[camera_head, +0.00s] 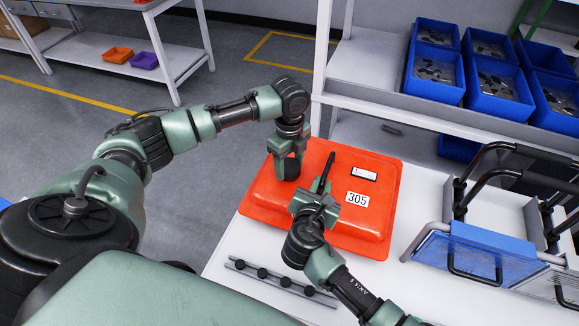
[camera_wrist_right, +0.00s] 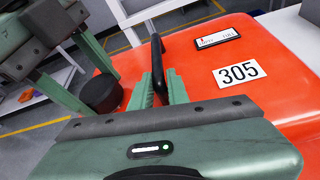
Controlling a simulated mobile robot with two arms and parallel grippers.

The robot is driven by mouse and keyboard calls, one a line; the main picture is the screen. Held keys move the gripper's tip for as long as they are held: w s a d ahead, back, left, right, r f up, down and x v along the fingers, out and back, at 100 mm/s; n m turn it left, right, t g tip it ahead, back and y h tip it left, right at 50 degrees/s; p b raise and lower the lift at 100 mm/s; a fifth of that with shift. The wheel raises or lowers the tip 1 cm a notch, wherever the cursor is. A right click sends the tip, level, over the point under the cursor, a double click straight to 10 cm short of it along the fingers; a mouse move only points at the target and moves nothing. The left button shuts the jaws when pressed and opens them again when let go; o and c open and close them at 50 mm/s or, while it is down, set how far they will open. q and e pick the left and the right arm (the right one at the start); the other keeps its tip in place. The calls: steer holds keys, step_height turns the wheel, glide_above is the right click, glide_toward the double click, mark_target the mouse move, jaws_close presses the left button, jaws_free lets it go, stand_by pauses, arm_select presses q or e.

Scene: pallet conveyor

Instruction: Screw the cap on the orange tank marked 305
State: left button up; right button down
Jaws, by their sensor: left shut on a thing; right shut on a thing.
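The orange tank (camera_head: 349,223) marked 305 lies on the white table; its label (camera_head: 357,199) faces up. My right gripper (camera_head: 322,187) is shut on the tank's black handle (camera_head: 327,170), also seen in the right wrist view (camera_wrist_right: 157,62) between the fingers. My left gripper (camera_head: 288,155) is shut on a round black cap (camera_head: 287,169) at the tank's far left part. The cap (camera_wrist_right: 102,94) shows between its fingers in the right wrist view, low against the orange surface. The tank's opening is hidden, so I cannot tell whether the cap is seated.
Blue bins (camera_head: 436,61) with metal parts stand on the shelf behind. A blue and grey wire rack with black handles (camera_head: 480,252) stands at the right. A rail with black knobs (camera_head: 283,281) lies at the table's front. Open floor lies at the left.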

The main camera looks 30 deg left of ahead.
arm_select(q)
steer(key=m, duration=0.4)
steer(key=shift+m, duration=0.4)
steer(key=m, duration=1)
steer(key=shift+w, duration=0.1)
steer(key=o, duration=1.4)
